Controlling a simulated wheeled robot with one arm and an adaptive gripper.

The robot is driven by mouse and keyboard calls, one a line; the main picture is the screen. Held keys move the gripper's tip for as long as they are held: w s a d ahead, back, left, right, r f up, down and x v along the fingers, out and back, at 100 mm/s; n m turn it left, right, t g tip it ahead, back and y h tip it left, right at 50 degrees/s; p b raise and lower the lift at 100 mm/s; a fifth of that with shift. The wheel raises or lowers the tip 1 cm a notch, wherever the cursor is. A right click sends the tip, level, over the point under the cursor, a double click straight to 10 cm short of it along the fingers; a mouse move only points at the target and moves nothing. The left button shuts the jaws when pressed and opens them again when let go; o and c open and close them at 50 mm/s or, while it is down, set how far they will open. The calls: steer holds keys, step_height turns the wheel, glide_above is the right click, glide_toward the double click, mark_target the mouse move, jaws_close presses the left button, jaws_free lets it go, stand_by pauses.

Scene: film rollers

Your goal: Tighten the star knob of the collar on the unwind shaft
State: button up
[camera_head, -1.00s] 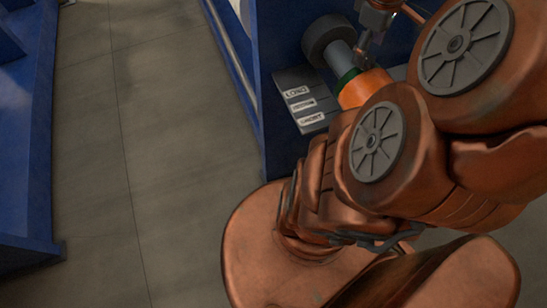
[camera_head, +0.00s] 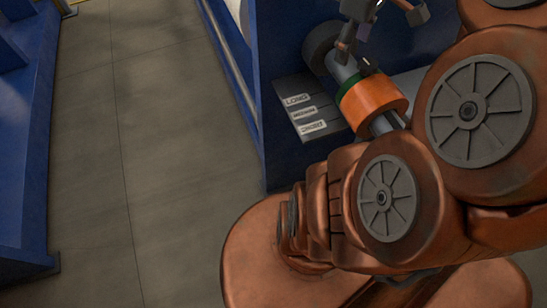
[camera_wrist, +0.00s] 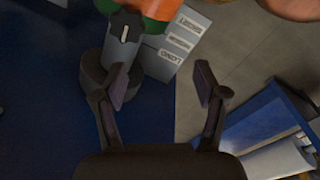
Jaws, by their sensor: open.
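The grey unwind shaft (camera_head: 384,122) carries an orange cylinder (camera_head: 373,100) with a green ring (camera_head: 350,84) at one end. A dark star knob with a pale bar across its middle (camera_wrist: 126,26) shows in the wrist view, beside the green ring on the grey part of the shaft. A larger dark round piece (camera_head: 321,43) sits farther along the shaft. My gripper (camera_wrist: 163,88) is open and empty, its fingers wide apart. The knob lies beyond the left fingertip in the wrist view, apart from it. In the head view the gripper is above the shaft, partly cut off.
A blue machine panel (camera_head: 285,150) stands behind the shaft. A grey plate with labels LONG, MEDIUM and SHORT (camera_head: 303,112) is fixed near it. Another blue frame (camera_head: 25,150) stands at the left. Bare floor (camera_head: 150,150) lies between them.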

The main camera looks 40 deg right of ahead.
steer(key=w+a+f+b, duration=0.1)
steer(key=a+f, duration=0.3)
steer(key=a, duration=0.2)
steer(key=a+f+b, duration=0.2)
steer(key=a+f, duration=0.1)
steer(key=a, duration=0.4)
steer(key=s+a+f+m+g+y+b, duration=0.1)
steer(key=s+a+f+m+g+b, duration=0.1)
steer(key=s+a+f, duration=0.4)
steer(key=shift+s+a+f+b, duration=0.35)
steer(key=shift+a+f+b, duration=0.2)
steer(key=shift+a+f, duration=1.5)
steer(key=shift+a+r, duration=0.2)
steer(key=shift+s+a+f+m, duration=0.1)
steer(key=shift+s+a+m, duration=0.1)
steer(key=shift+m, duration=0.1)
